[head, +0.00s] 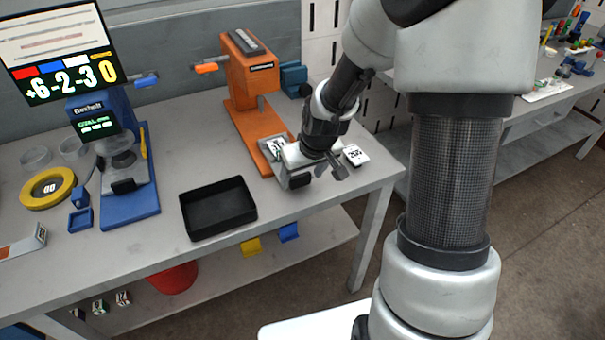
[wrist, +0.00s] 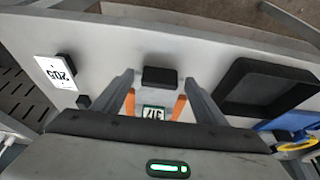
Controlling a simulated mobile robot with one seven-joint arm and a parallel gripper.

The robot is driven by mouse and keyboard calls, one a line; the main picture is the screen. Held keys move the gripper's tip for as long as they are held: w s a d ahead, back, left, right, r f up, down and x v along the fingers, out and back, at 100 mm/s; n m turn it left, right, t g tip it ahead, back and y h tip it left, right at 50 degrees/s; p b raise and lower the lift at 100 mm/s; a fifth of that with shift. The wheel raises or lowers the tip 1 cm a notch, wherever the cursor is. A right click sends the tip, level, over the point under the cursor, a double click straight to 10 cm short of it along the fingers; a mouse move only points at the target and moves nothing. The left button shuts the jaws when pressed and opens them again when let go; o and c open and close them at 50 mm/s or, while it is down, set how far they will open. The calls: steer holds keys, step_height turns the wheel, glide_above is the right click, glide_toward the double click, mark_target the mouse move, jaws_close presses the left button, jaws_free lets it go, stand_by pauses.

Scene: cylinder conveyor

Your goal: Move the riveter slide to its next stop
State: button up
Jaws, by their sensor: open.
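The riveter (head: 248,80) is the orange press on the table, with an orange base reaching toward the front. Its grey slide (head: 279,150) sits at the front end of the base, partly hidden by my gripper. The slide carries a numbered plate, which shows in the wrist view (wrist: 153,113). A black handle (head: 301,180) is on the slide's front; in the wrist view the handle (wrist: 160,77) lies between my fingertips. My gripper (wrist: 160,78) is open above the slide, one finger to each side of the handle. Whether they touch it is unclear.
An empty black tray (head: 218,210) stands left of the slide. A white numbered card (head: 355,155) lies close on the right. A blue press (head: 127,190) with a similar black handle stands further left. The table's front strip between tray and card is mostly clear.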

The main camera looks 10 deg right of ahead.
steer(key=shift+r, duration=0.55)
steer(key=p+v, duration=0.3)
steer(key=v, duration=1.3)
steer(key=shift+s, duration=0.25)
steer(key=shift+r, duration=0.1)
